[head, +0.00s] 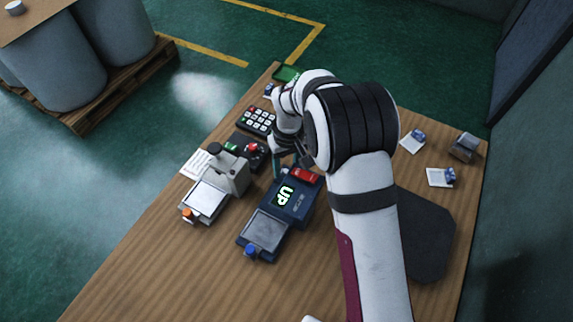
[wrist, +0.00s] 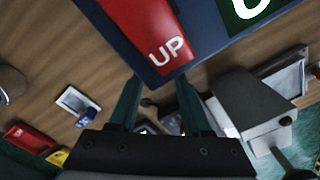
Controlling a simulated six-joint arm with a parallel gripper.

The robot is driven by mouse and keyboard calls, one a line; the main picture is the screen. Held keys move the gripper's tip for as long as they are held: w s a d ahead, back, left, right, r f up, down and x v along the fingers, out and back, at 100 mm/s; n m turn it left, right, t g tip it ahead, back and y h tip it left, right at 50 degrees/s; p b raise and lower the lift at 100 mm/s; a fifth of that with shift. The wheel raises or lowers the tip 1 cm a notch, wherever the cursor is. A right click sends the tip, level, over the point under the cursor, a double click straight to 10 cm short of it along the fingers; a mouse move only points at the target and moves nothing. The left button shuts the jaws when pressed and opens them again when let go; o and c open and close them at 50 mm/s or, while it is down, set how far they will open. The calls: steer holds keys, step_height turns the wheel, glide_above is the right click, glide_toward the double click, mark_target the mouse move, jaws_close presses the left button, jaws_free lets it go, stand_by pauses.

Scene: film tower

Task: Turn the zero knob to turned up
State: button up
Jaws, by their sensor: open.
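A dark blue device (head: 295,208) stands on the table with a lit display reading "UP", a metal plate at its near end and a small blue knob (head: 250,251) at its front edge. A red part (head: 305,175) sits at its far end; in the wrist view the red part (wrist: 150,30) is close by and marked "UP". I cannot tell which part is the zero knob. My gripper (head: 288,161) is beside the device's far end. In the wrist view my gripper (wrist: 158,86) is open, its teal fingers apart with nothing held, just short of the red part.
A grey device (head: 228,172) with an orange knob (head: 187,215) stands left of the blue one. Behind are a black box with a red top (head: 254,152) and a keypad (head: 257,121). A dark mat (head: 428,235) lies right; the front left table is clear.

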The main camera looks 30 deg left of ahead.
jaws_close()
stand_by(0.3)
steer(key=m, duration=0.4)
steer(key=shift+m, duration=0.3)
jaws_free()
steer(key=shift+r, duration=0.15)
